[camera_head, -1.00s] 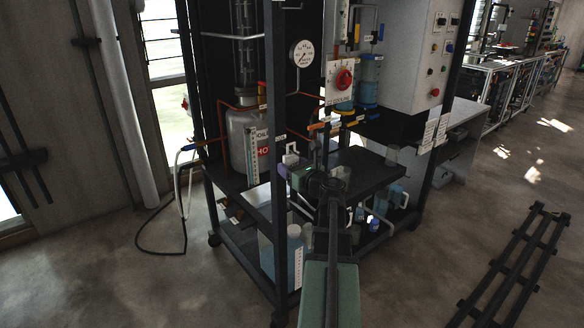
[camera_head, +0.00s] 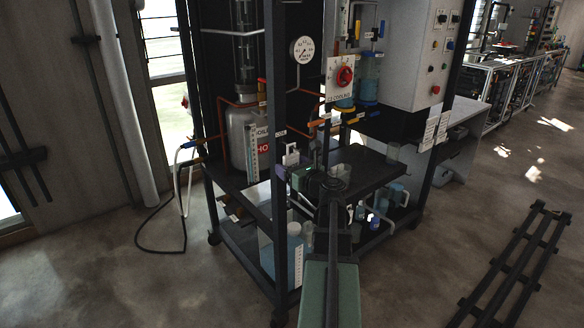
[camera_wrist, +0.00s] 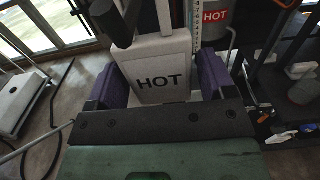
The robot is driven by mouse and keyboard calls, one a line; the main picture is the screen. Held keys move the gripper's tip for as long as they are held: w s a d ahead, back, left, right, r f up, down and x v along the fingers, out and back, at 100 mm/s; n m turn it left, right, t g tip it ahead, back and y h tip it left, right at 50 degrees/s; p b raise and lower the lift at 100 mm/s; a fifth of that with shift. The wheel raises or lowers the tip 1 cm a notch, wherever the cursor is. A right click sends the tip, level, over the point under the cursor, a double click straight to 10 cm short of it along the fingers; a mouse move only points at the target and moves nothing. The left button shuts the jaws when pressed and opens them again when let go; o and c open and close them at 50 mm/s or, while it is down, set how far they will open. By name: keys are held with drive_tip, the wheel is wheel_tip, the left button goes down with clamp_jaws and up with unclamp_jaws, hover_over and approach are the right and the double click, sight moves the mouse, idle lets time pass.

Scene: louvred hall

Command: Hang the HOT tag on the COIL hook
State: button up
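The HOT tag (camera_wrist: 158,62) is a white plate with black letters, seen in the wrist view between the two purple finger pads of my gripper (camera_wrist: 162,80). The pads appear to press its two side edges. Dark bars cross in front of its upper left part. In the head view the tag (camera_head: 291,156) is a small white shape just above my gripper (camera_head: 300,177), at the front of the rig's shelf.
A pale vessel with a red HOT label (camera_head: 263,148) stands behind the tag, beside a white scale strip (camera_head: 252,158). A dark frame post (camera_head: 279,200) is close in front at left. A dark shelf (camera_head: 360,165) with glassware lies right. A red-knob panel (camera_head: 341,78) is above.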

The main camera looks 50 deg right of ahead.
drive_tip(key=shift+o, duration=0.8)
drive_tip(key=v, duration=0.7)
drive_tip(key=shift+s, duration=0.1)
drive_tip(key=v, duration=1)
drive_tip(key=shift+s, duration=0.3)
